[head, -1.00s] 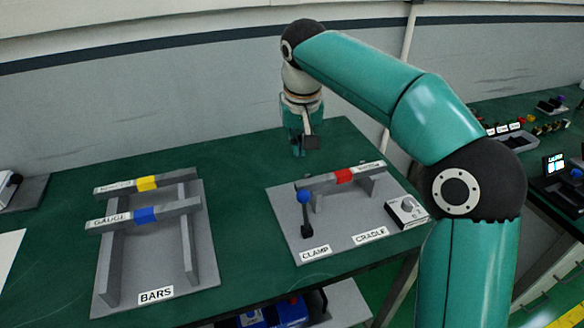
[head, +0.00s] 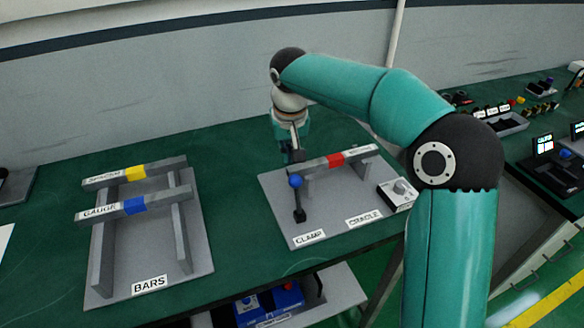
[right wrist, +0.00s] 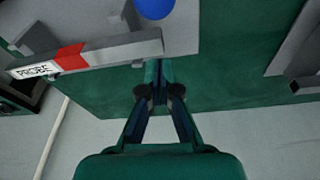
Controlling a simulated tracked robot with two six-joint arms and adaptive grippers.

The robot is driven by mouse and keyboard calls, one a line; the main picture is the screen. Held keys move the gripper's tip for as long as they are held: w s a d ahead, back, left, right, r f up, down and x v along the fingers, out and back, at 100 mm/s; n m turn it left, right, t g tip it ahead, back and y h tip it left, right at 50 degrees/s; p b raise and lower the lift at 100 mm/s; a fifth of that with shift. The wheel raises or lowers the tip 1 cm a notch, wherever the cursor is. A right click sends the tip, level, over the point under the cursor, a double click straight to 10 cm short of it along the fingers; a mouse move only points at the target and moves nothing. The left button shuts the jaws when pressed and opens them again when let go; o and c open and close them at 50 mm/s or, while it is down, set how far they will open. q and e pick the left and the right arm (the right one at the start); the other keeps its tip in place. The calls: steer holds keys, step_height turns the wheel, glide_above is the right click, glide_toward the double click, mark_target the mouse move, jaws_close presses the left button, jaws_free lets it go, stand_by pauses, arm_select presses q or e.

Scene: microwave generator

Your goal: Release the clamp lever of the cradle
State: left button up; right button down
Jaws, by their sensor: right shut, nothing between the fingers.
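The clamp lever (head: 298,200) stands near upright on the left front of the cradle (head: 272,188), with a blue ball knob (head: 295,181) on top. The blue knob (right wrist: 154,8) also shows at the top edge of the right wrist view. A grey bar with a red band (head: 335,160) lies across the cradle supports; in the wrist view its end reads PROBE (right wrist: 32,70). My right gripper (right wrist: 160,76) is shut and empty, its fingertips beside the bar's end, on the other side of the bar from the knob. My left gripper is out of view.
A BARS rack (head: 204,246) to the left holds a yellow-banded bar (head: 134,173) and a blue-banded GAUGE bar (head: 134,205). Green table between rack and cradle is clear.

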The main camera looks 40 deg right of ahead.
mark_target(300, 186)
steer(key=shift+x, duration=1.1)
steer(key=s, duration=0.1)
steer(key=s+a, duration=0.1)
steer(key=s, duration=0.1)
steer(key=shift+s+a+r, duration=0.25)
steer(key=shift+s+r, duration=0.05)
steer(key=s+t+b, duration=0.2)
steer(key=b, duration=0.4)
steer(key=s+a+t+h+b, duration=0.1)
steer(key=s+t+b, duration=0.1)
steer(key=b, duration=0.4)
steer(key=s+t+b, duration=0.2)
steer(key=t+b, duration=0.1)
steer(key=b, duration=0.3)
steer(key=shift+s+a+r+h+b, duration=0.3)
steer(key=shift+s+a+r, duration=0.05)
steer(key=shift+s+a+r+b, duration=0.1)
steer(key=shift+s+b, duration=0.45)
steer(key=shift+b, duration=0.05)
